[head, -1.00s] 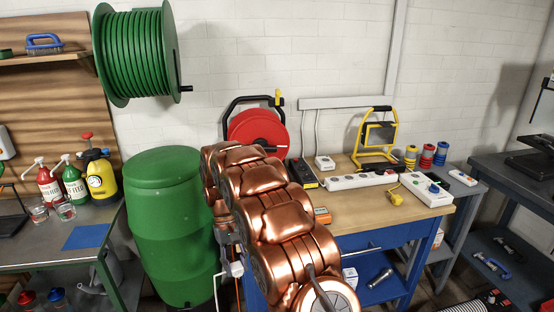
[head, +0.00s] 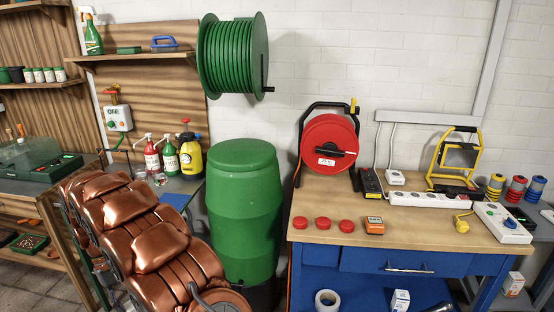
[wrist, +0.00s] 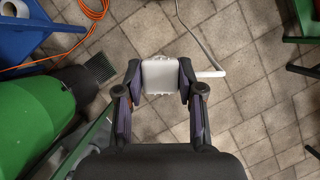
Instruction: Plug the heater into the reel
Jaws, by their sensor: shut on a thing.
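My gripper (wrist: 160,85) is shut on a white plug (wrist: 161,76) in the wrist view, held over the tiled floor. A white stub shows to the right of the plug, and a pale cord (wrist: 202,45) runs above it. The red cable reel (head: 330,144) stands upright in its black frame on the wooden workbench, near the wall, in the head view. A black handle and a white label show on its face; its sockets are too small to make out. My gripper is hidden from the head view behind my copper arm. I cannot make out the heater.
A green barrel (head: 242,205) stands left of the workbench (head: 400,232). Three red discs and an orange meter (head: 374,225) lie at the bench front. A white power strip (head: 428,200) and yellow work lamp (head: 457,158) are to the right. An orange cord (wrist: 88,38) lies near the blue bench.

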